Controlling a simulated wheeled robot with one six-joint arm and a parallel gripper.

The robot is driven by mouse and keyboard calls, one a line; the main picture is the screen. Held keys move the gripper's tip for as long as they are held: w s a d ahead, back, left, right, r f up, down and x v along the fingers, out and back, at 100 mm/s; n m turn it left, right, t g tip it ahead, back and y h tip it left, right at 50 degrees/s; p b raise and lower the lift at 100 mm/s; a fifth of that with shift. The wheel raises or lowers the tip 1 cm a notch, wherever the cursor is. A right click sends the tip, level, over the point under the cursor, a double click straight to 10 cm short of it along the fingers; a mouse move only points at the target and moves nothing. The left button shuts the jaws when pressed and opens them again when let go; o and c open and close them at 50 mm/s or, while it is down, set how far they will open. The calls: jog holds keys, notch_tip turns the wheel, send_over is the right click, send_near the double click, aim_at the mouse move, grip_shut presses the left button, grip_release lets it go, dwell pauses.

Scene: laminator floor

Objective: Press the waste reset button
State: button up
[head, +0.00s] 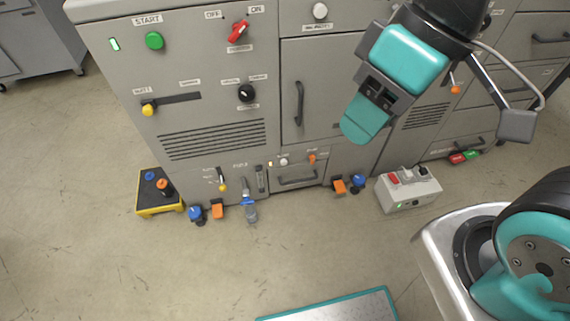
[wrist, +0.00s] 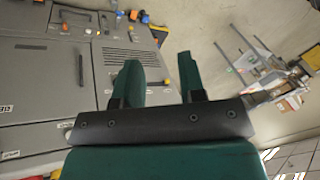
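I cannot read which control is labelled waste reset. In the head view, a small white button (head: 284,161) sits low on the grey machine (head: 205,65), above a small drawer and beside an orange knob (head: 311,158). Another white button (head: 320,10) sits at the top of the panel with a small label below it. My gripper (head: 365,120) hangs in front of the machine, right of the grey door's handle, apart from both buttons. In the wrist view, the teal fingers (wrist: 161,78) are spread with nothing between them.
A green START button (head: 154,40), red switch (head: 238,32), black knob (head: 246,93) and yellow slider (head: 148,109) are on the panel. A yellow-edged box (head: 160,207) and a grey control box (head: 408,191) stand on the floor. The floor in front is mostly clear.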

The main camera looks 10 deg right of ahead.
grip_shut()
dwell(1.4)
